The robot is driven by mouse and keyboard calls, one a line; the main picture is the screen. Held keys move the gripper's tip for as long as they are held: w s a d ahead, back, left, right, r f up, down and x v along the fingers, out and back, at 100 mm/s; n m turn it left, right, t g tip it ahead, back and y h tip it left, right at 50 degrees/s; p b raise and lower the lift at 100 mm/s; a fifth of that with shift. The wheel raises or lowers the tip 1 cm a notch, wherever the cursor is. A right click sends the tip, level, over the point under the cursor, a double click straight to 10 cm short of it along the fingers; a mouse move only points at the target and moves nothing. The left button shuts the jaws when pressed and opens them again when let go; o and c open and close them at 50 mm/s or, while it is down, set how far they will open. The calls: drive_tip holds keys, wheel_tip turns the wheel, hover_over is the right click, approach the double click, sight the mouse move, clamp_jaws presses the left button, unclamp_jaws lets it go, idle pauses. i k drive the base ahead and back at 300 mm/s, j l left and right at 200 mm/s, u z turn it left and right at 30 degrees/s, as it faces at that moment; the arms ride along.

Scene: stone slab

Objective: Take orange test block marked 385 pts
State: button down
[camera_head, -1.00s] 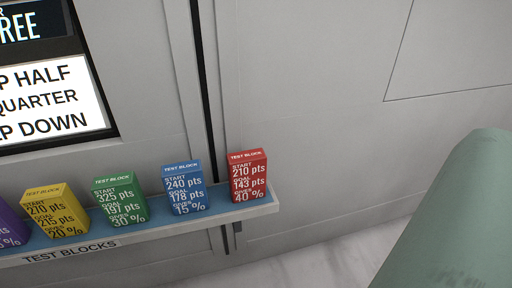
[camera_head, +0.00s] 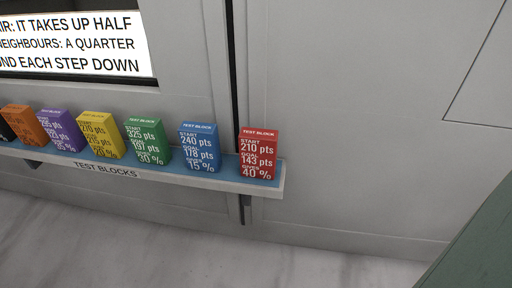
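An orange test block (camera_head: 27,125) stands upright on the shelf near the left edge of the view. Its print is too small and slanted to read, so I cannot tell whether it says 385 pts. It stands between a black block (camera_head: 6,131) cut by the frame edge and a purple block (camera_head: 62,131). My gripper is not in view.
The shelf (camera_head: 232,182) labelled TEST BLOCKS also holds yellow (camera_head: 101,135), green (camera_head: 147,141), blue (camera_head: 199,148) and red (camera_head: 259,155) blocks. A sign (camera_head: 75,45) hangs above. Pale floor lies below. A green surface (camera_head: 475,245) fills the lower right corner.

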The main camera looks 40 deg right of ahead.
sight(21, 119)
drive_tip(key=i+j, duration=0.3)
drive_tip(key=j, duration=0.15)
drive_tip(key=i+j, duration=0.25)
drive_tip(key=j, duration=0.15)
drive_tip(key=i+j, duration=0.3)
drive_tip(key=j, duration=0.15)
